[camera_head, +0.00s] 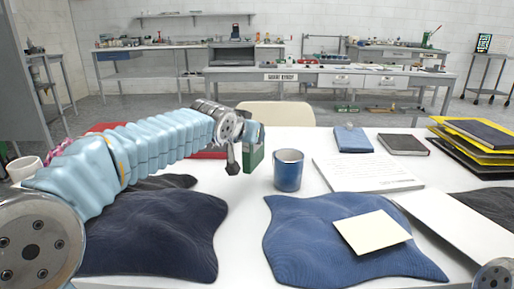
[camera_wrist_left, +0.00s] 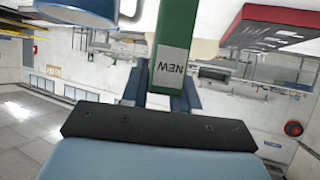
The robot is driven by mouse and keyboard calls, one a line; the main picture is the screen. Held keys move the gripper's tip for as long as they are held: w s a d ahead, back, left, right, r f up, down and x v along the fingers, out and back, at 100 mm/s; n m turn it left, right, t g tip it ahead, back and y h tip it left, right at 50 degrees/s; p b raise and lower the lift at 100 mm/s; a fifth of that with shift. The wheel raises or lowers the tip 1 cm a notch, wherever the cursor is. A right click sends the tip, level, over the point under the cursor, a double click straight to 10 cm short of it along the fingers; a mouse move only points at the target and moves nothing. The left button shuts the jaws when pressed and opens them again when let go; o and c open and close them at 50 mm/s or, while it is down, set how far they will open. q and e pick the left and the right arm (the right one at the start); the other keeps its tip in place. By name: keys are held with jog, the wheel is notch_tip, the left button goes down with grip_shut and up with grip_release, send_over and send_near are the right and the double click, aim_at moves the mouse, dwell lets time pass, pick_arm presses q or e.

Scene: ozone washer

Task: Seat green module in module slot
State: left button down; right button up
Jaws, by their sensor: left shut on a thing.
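My left gripper (camera_head: 244,158) is shut on the green module (camera_head: 253,157) and holds it above the white table, left of the blue mug. In the left wrist view the green module (camera_wrist_left: 172,45) hangs between the dark fingers and carries a grey label reading "NEW", upside down. A red object (camera_head: 207,154) lies on the table partly behind my left arm. I cannot make out the module slot. My right gripper is out of view.
A blue mug (camera_head: 289,170) stands close to the right of the module. Dark blue cloth (camera_head: 150,235) and blue cloth (camera_head: 330,225) cover the table front. Papers (camera_head: 365,173), a blue pouch (camera_head: 352,139) and stacked folders (camera_head: 470,150) lie to the right.

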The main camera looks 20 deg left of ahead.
aim_at(256, 150)
pick_arm(q)
jog(key=shift+w+d+f, duration=0.15)
jog(key=shift+w+f, duration=0.3)
jog(key=shift+f, duration=0.15)
jog(key=shift+w+d+f, duration=0.1)
jog(key=shift+w+f, duration=0.05)
jog(key=shift+f, duration=0.8)
jog(key=shift+w+f, duration=0.15)
jog(key=shift+f, duration=0.75)
jog(key=shift+f, duration=0.1)
jog(key=c, duration=1.3)
grip_release()
jog(key=shift+b, duration=0.3)
jog(key=o, duration=0.5)
jog(key=shift+c, duration=0.2)
